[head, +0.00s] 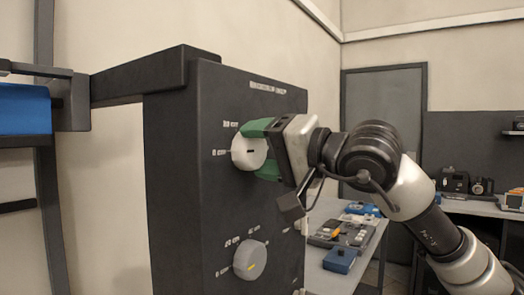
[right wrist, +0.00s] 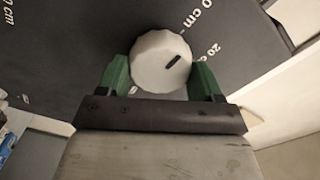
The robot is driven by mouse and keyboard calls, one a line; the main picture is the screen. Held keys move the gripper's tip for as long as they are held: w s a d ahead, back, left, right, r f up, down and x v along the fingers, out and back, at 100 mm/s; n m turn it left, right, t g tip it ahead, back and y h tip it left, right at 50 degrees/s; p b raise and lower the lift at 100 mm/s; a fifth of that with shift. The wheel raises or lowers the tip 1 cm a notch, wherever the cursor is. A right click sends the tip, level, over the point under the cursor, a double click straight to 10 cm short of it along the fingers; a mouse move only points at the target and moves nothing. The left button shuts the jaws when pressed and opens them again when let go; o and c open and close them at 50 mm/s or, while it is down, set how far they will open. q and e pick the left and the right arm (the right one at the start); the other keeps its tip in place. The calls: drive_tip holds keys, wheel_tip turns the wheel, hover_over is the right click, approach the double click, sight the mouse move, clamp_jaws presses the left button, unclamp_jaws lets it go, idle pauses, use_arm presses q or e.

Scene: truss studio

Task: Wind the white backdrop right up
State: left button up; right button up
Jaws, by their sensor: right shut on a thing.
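A white ridged knob (head: 243,153) with a dark pointer mark sits on the upper part of a black control panel (head: 215,205). Printed cm labels stand around it. My right gripper (head: 263,150) is shut on this knob, its green fingers on opposite sides. I cannot make out the white backdrop itself. My left gripper is out of view.
A blue roll or box (head: 25,108) sits by a bracket at the left. A dark arm (head: 135,80) joins the panel's top to that bracket. Behind my right arm are a table (head: 335,275) with several devices and a grey door (head: 383,95).

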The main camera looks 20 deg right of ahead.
idle(0.4)
drive_tip(key=o, duration=0.9)
drive_tip(key=shift+o, duration=0.2)
drive_tip(key=shift+s+d+f, duration=0.1)
drive_tip(key=shift+s+d, duration=0.25)
drive_tip(key=shift+s, duration=0.05)
drive_tip(key=b+v, duration=0.2)
drive_tip(key=v, duration=0.7)
drive_tip(key=shift+s+d+b, duration=0.25)
drive_tip(key=shift+s+b, duration=0.1)
drive_tip(key=shift+a, duration=0.1)
